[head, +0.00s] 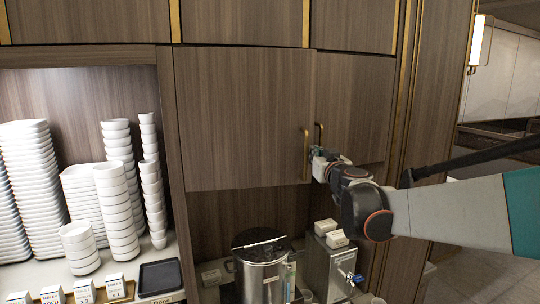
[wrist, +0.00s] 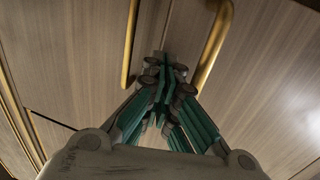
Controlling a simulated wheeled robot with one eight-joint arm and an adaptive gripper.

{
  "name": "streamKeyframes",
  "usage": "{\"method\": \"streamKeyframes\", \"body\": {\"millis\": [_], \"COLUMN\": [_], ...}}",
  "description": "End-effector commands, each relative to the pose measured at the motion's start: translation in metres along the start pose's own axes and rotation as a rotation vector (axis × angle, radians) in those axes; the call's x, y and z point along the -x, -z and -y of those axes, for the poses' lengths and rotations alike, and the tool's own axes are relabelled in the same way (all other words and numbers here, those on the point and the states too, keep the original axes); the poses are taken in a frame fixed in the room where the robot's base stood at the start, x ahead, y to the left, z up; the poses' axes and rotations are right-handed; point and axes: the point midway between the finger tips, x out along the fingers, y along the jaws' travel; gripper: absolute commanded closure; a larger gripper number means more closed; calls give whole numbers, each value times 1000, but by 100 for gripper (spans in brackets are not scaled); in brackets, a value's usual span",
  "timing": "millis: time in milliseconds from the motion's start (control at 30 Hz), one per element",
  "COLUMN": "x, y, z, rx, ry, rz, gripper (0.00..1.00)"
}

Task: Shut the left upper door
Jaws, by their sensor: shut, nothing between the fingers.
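The left upper door (head: 240,120) is a brown wood-grain panel with a vertical brass handle (head: 306,155) near its right edge. My gripper (head: 318,160) is shut and empty, just right of the left door's handle, near the seam between the doors. In the wrist view, my fingertips (wrist: 165,64) are together between the left handle (wrist: 130,42) and the right handle (wrist: 214,48). Whether they touch the door is unclear.
White bowls (head: 118,210) and stacked plates (head: 30,185) fill the open shelf at left. Below the doors, a steel pot (head: 262,275) and a steel dispenser (head: 328,268) stand on the counter. A brass-trimmed column (head: 430,110) rises at right.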

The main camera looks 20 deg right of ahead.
Motion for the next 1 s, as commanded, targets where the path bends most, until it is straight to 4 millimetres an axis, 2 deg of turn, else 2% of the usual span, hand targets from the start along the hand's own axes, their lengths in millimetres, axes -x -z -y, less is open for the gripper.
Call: {"method": "streamKeyframes", "body": {"millis": [367, 700, 1000], "x": [-1, -43, -50], "y": [0, -1, 0], "z": [0, -2, -2], "rx": [0, 0, 0], "ry": [2, 106, 129], "rz": [0, 0, 0], "gripper": [100, 100, 100]}}
